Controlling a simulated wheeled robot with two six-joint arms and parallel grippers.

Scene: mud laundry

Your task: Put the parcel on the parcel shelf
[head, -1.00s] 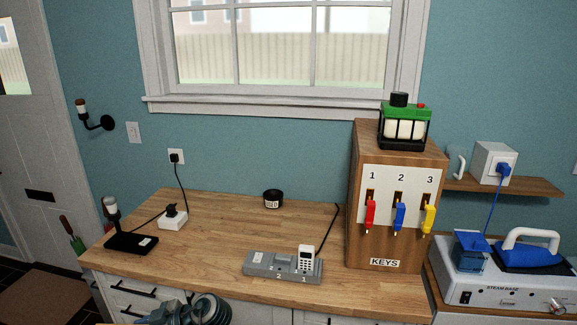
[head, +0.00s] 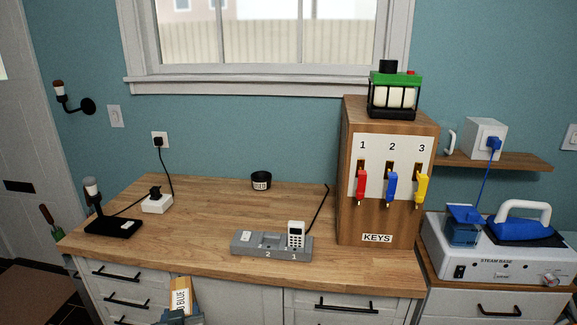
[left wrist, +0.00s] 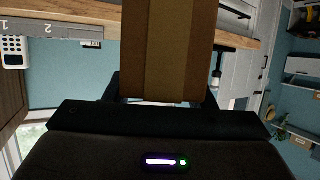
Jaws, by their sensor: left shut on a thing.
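The parcel is a brown cardboard box (left wrist: 168,50) with a paler tape band, in the middle of the left wrist view. My left gripper (left wrist: 165,97) is shut on it, with dark fingers on both sides. In the head view a cardboard piece with a white label ending "D BLUE" (head: 181,296) shows at the bottom edge, apparently the parcel. My left gripper (head: 175,317) is just below it, mostly cut off, in front of the counter's drawers. My right gripper is not in view. No shelf marked for parcels can be made out.
A small wall shelf (head: 530,161) and a steam base (head: 500,270) are at right. The counter's middle is clear.

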